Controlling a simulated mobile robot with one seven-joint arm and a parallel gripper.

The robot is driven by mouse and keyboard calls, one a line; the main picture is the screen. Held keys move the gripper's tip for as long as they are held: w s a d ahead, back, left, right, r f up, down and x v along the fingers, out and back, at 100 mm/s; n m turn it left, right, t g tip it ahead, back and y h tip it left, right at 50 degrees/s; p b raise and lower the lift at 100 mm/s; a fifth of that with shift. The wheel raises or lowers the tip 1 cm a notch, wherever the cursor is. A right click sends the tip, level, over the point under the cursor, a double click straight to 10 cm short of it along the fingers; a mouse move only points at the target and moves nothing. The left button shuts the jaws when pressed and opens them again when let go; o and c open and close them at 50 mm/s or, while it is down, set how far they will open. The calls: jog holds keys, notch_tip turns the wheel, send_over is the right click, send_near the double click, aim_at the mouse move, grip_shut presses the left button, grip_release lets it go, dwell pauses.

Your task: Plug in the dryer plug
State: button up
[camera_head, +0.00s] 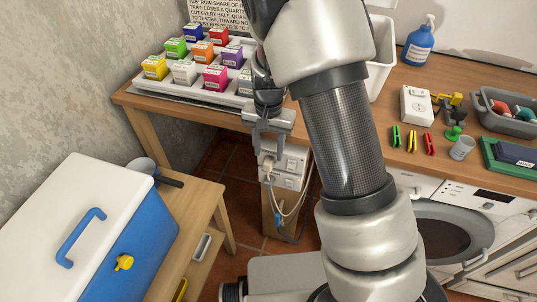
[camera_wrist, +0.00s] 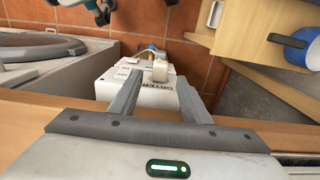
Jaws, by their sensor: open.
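A white socket box (camera_head: 291,160) is mounted low beside the counter, with socket faces on its front. In the wrist view, the white box (camera_wrist: 155,97) has a label that reads "DRYER". The white dryer plug (camera_head: 268,166) is at the box's left part, with a pale cable hanging below it. The plug also shows in the wrist view (camera_wrist: 159,71), between the lines of the two fingers. I cannot tell whether its pins are in a socket. My gripper (camera_head: 271,139) is open and points down just above the box and plug. Its fingers also show in the wrist view (camera_wrist: 158,84), apart and empty.
The wooden counter (camera_head: 385,130) stands close to my arm and holds a tray (camera_head: 190,97) of coloured boxes. A small wooden table (camera_head: 193,205) with a blue and white cooler (camera_head: 85,235) stands at the left. A tiled floor gap (camera_head: 235,165) lies between them.

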notch_tip(320, 180, up, 14)
jog(key=p, duration=0.2)
jog(key=shift+f, duration=0.2)
jog(key=s+d+r+n+t+y, duration=0.1)
jog(key=s+d+r, duration=0.1)
jog(key=s+r, duration=0.3)
jog(key=s+d+r+n+t, duration=0.1)
jog(key=s+d+r, duration=0.2)
jog(key=r, duration=0.3)
jog(key=s+d+r+n+t+h, duration=0.1)
jog(key=s+d+r+t, duration=0.1)
jog(key=s, duration=0.5)
jog(key=s+d+r+n+t, duration=0.1)
jog(key=s+d+r+t, duration=0.15)
jog(key=s, duration=0.35)
notch_tip(320, 180, up, 12)
jog(key=p, duration=1.2)
jog(key=shift+s+a+g, duration=0.15)
jog(key=shift+a+g, duration=0.1)
jog(key=shift+g, duration=0.2)
jog(key=shift+r, duration=0.1)
